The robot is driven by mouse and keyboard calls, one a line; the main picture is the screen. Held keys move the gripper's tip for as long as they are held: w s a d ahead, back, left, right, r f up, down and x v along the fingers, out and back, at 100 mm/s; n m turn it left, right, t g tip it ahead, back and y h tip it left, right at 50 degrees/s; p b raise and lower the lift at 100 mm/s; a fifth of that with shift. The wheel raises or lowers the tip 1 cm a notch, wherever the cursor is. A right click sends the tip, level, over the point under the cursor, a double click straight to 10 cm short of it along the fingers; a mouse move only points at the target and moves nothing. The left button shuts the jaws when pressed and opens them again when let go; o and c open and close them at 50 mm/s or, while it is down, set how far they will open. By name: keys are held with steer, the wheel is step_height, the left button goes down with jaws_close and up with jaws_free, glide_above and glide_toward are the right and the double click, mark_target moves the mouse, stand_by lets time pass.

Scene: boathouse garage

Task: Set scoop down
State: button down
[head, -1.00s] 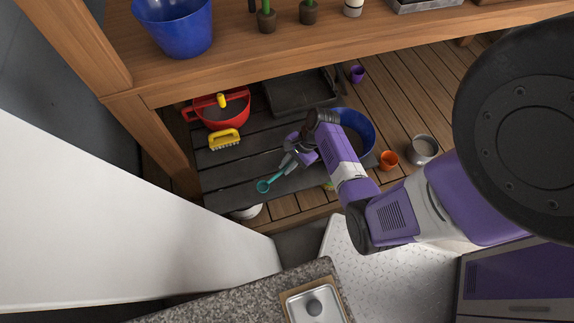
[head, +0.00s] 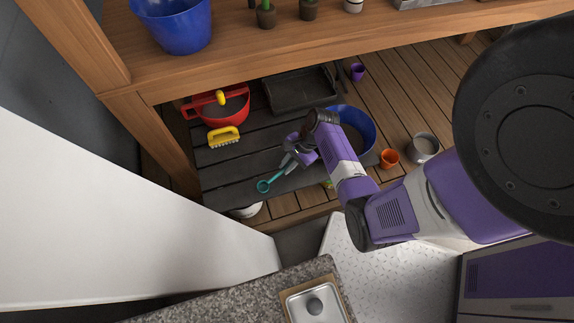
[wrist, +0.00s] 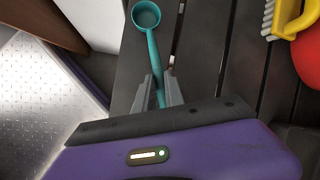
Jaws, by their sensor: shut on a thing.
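The scoop (head: 265,186) is teal with a round bowl and a thin handle. It is over the dark slatted shelf (head: 230,177) below the wooden bench, near the shelf's front edge. In the wrist view the scoop's bowl (wrist: 147,15) points away from my gripper (wrist: 157,92), and its handle runs between the two grey fingers. My gripper also shows in the head view (head: 288,163), shut on the handle. I cannot tell whether the scoop touches the slats.
On the slatted shelf are a yellow brush (head: 224,138), a red tub (head: 222,108) and a black tray (head: 300,90). A blue tub (head: 366,132), an orange cup (head: 389,158) and a grey pot (head: 423,147) stand to the right. Bare slats lie left of the scoop.

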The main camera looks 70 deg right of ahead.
steer(key=shift+f, duration=0.25)
steer(key=c, duration=1.3)
jaws_free()
steer(key=shift+c, duration=0.5)
steer(key=c, duration=0.3)
steer(key=shift+c, duration=0.2)
steer(key=shift+r, duration=0.15)
steer(key=shift+s+d+r+p, duration=0.15)
steer(key=shift+s+r+p, duration=0.1)
steer(key=shift+r+p, duration=0.35)
